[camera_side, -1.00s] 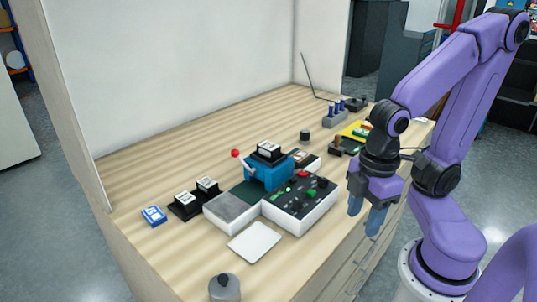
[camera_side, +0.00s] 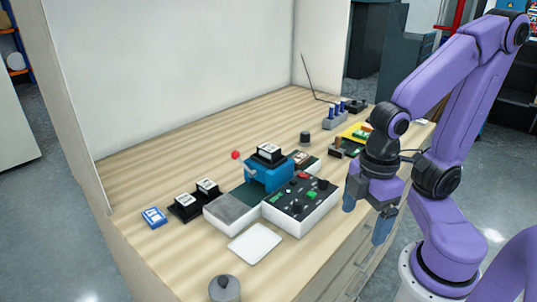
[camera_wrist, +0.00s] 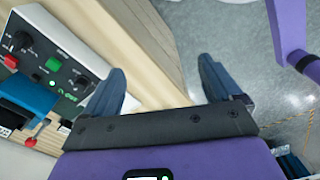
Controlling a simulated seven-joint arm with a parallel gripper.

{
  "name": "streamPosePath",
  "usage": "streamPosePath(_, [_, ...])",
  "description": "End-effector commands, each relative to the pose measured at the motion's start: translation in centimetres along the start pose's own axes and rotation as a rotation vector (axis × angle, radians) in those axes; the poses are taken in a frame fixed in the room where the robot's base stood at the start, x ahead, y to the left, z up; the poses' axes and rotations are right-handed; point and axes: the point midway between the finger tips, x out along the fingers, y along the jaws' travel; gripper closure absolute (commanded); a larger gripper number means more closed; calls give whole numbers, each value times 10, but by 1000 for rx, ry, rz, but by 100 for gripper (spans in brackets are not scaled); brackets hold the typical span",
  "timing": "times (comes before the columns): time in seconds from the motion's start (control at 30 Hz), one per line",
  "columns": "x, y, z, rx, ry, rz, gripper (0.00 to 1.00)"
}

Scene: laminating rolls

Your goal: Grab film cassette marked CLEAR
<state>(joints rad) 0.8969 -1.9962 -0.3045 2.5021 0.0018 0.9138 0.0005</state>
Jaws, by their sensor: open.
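Two black cassettes with white labels, a front one (camera_side: 185,205) and a back one (camera_side: 207,189), stand side by side at the left of the bench. A third black piece with a white label (camera_side: 268,152) sits on top of the blue machine (camera_side: 266,176). The lettering is too small to read, so I cannot tell which is marked CLEAR. My gripper (camera_side: 366,216) is open and empty near the bench's front edge, well to the right of the cassettes. In the wrist view, my gripper (camera_wrist: 162,70) has its fingers spread over the bench edge and floor.
A control box (camera_side: 303,201) with knobs and buttons lies between my gripper and the machine. A blue-and-white box (camera_side: 154,217), a white pad (camera_side: 255,243) and a grey lidded pot (camera_side: 224,288) lie nearby. The back left of the bench is clear.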

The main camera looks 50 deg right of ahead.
Motion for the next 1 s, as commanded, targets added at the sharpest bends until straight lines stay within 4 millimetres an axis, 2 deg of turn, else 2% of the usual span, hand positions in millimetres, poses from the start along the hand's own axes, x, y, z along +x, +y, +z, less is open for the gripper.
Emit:
streamPosePath(0.2, [-1,3,-3,-8,-9,7,8])
streamPosePath(0.37, [-5,24,-26,-67,-77,56,8])
streamPosePath(0.7, [-21,108,-101,-263,-370,206,8])
streamPosePath(1.0, [-32,179,-158,-379,-675,280,8])
